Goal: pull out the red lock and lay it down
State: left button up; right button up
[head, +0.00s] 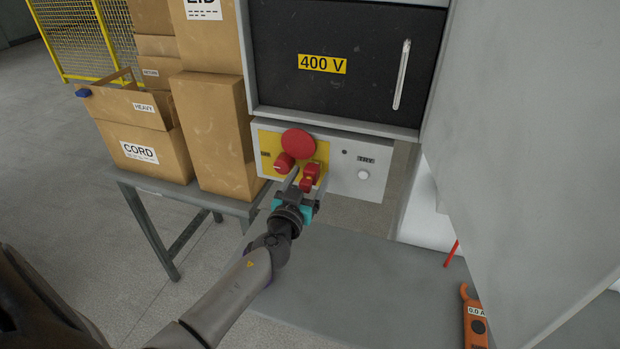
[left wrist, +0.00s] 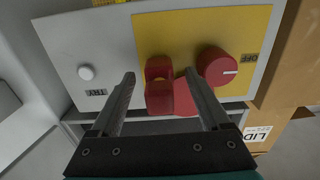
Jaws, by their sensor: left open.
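The red lock (head: 311,172) sits on the yellow part of the switch panel (head: 265,141), below the big red mushroom button (head: 298,142) and to the right of a red rotary knob (head: 283,163). My left gripper (head: 306,182) is open in front of the panel at the lock. In the left wrist view the lock (left wrist: 159,92) shows between the two fingers of the left gripper (left wrist: 160,76), with a gap on the left finger's side. The red knob (left wrist: 216,66) is beyond the right finger. I cannot tell whether a finger touches the lock. My right gripper is not in view.
A black 400 V door (head: 340,90) with a handle is above the panel. Cardboard boxes (head: 215,135) stand on a table at left. A grey surface (head: 350,285) below is mostly clear, with an orange meter (head: 474,318) at right. A large grey panel (head: 540,150) bounds the right.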

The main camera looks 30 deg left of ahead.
pick_arm(q)
jog(key=shift+b+x, duration=0.3)
jog(key=shift+x, duration=0.95)
dwell(0.5)
jog(key=shift+c, duration=0.2)
grip_shut()
dwell(0.4)
dwell(0.3)
jog(key=shift+s+f, duration=0.1)
jog(key=shift+s, duration=0.05)
